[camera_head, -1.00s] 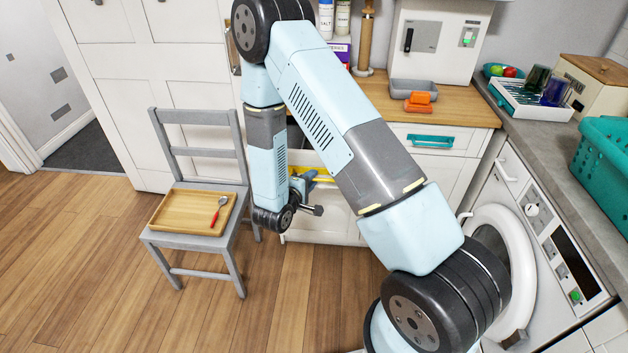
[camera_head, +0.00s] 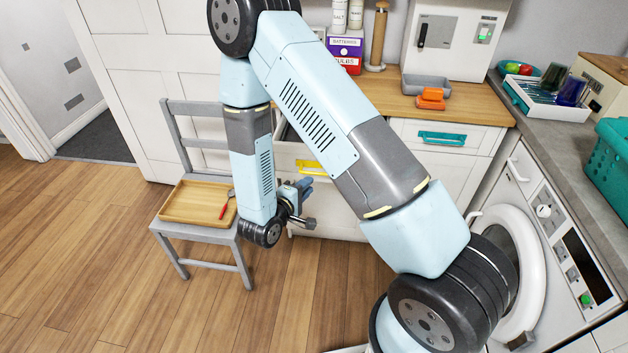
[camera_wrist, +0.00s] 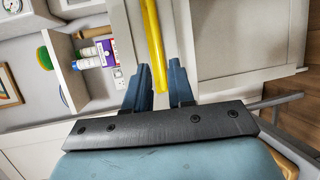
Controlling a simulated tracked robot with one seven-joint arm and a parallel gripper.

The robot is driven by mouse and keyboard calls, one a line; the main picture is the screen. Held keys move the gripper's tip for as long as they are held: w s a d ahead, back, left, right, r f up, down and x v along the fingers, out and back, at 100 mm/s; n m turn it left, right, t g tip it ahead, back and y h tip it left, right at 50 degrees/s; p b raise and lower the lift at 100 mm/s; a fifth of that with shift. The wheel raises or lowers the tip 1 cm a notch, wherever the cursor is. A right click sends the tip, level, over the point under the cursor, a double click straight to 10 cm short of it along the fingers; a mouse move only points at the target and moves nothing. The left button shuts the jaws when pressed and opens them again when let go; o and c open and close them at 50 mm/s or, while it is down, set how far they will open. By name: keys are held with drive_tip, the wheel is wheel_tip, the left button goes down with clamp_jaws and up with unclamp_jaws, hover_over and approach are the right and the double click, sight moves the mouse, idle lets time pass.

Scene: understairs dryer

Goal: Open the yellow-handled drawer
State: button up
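The yellow handle (camera_head: 313,167) is on a white drawer front (camera_head: 288,160) under the wooden worktop, partly hidden by my arm. A dark opening shows above the drawer front, so the drawer stands at least partly open. No contact shows clearly.
A grey chair (camera_head: 190,232) with a wooden tray (camera_head: 178,205) and spoon stands left of my arm. A teal-handled drawer (camera_head: 442,139) is to the right. The washing machine (camera_head: 520,250) stands at the far right. The wooden floor in front is free.

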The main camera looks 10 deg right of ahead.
drive_tip(key=shift+v, duration=2.35)
drive_tip(key=s+d+r+m+g+h, duration=0.1)
drive_tip(key=s+d+r+m+g, duration=0.25)
drive_tip(key=d+r+g, duration=0.4)
drive_tip(key=s+d+r+m+g+h, duration=0.15)
drive_tip(key=d+r+m+g, duration=0.25)
drive_tip(key=d+r, duration=0.6)
drive_tip(key=s+r+m+t+y, duration=0.1)
drive_tip(key=s+r+t+y, duration=0.1)
drive_tip(key=s+r+y, duration=0.4)
drive_tip(key=s+r+m+t+y, duration=0.2)
drive_tip(key=s+r+y, duration=0.5)
drive_tip(key=r, duration=0.6)
drive_tip(key=shift+a+r+t, duration=0.35)
drive_tip(key=shift+r+t, duration=0.05)
drive_tip(key=shift+t, duration=0.15)
